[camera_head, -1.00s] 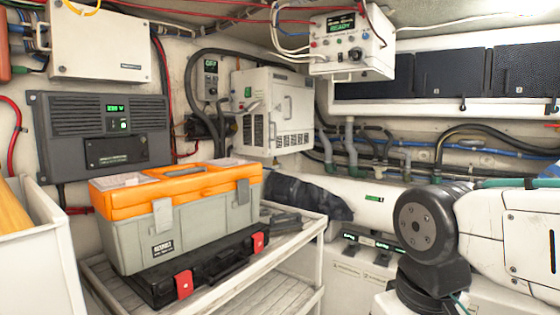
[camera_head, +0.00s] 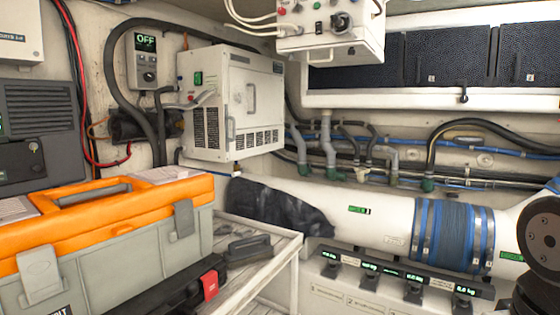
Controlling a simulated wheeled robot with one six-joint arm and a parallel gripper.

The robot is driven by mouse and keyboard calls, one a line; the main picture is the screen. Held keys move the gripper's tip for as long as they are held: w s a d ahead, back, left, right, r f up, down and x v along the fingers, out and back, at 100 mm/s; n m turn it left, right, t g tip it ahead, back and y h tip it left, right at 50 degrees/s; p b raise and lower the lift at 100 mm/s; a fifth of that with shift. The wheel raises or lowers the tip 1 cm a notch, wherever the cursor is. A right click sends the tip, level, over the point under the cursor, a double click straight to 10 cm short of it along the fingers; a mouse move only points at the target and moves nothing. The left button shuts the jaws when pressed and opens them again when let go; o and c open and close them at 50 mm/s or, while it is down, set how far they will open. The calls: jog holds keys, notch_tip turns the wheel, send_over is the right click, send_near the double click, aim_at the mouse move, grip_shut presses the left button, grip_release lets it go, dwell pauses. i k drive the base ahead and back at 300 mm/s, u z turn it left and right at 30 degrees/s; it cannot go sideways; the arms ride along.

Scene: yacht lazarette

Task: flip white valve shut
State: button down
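I cannot pick out a white valve for certain. Several grey pipe elbows with green ends (camera_head: 327,150) stand along the back wall above a thick white pipe (camera_head: 375,212). A small pale fitting (camera_head: 361,173) sits among them, too small to tell whether it is a valve. A grey lever-like part (camera_head: 204,98) shows at the left of the white cabinet (camera_head: 232,105). My gripper is out of view; only a dark round joint of my arm shows at the right edge.
An orange and grey toolbox (camera_head: 120,240) and black case (camera_head: 190,290) fill the lower left on a slatted shelf (camera_head: 262,270). A blue wrapped sleeve with clamps (camera_head: 452,236) rings the white pipe. A white control box (camera_head: 330,45) hangs at the top.

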aim_at(242, 170)
jog(key=u, duration=0.1)
jog(key=i, duration=1.2)
jog(key=u, duration=0.7)
